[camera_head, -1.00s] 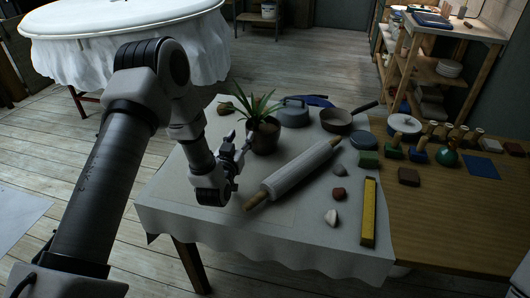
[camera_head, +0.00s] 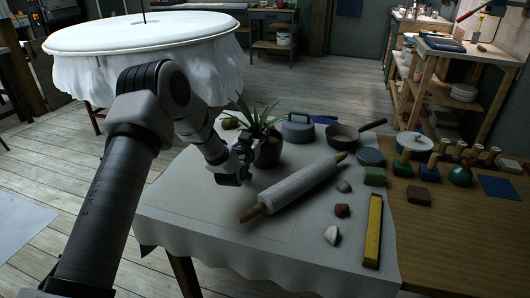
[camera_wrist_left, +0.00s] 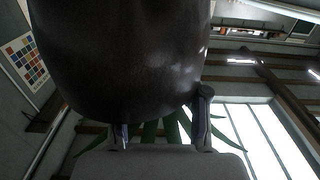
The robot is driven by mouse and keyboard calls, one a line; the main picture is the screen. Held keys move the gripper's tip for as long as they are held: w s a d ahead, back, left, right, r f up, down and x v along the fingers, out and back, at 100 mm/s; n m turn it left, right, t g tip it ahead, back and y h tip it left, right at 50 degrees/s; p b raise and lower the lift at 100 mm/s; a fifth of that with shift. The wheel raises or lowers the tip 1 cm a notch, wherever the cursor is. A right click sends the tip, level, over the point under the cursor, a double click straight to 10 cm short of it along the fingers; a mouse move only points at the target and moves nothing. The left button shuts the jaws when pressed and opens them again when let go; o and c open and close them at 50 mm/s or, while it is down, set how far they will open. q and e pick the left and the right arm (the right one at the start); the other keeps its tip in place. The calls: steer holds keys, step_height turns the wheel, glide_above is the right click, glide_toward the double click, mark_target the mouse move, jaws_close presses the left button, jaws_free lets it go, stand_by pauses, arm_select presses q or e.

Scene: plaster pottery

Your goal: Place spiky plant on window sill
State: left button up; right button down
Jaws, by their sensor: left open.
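The spiky plant (camera_head: 262,122) has long thin green leaves and stands upright in a dark brown pot (camera_head: 269,153) on the cloth-covered table. My left gripper (camera_head: 245,158) is open, right up against the left side of the pot. In the left wrist view the pot (camera_wrist_left: 120,55) fills the upper middle, with green leaves (camera_wrist_left: 165,132) below it and the fingers (camera_wrist_left: 163,125) near its edge. I cannot tell whether the fingers touch it. A bright window (camera_wrist_left: 262,140) shows there too; no sill can be made out. My right gripper is not in view.
A rolling pin (camera_head: 290,190) lies just right of the pot. A lidded grey pot (camera_head: 298,130) and a pan (camera_head: 342,136) stand behind it. Stones, a yellow bar (camera_head: 373,230) and coloured blocks lie to the right. The cloth's front left (camera_head: 190,205) is clear.

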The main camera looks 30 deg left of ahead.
arm_select(q)
steer(key=shift+w, duration=0.25)
steer(key=shift+s, duration=0.1)
jaws_close()
steer(key=shift+r, duration=0.1)
step_height(320, 180, up, 10)
steer(key=shift+p, duration=0.5)
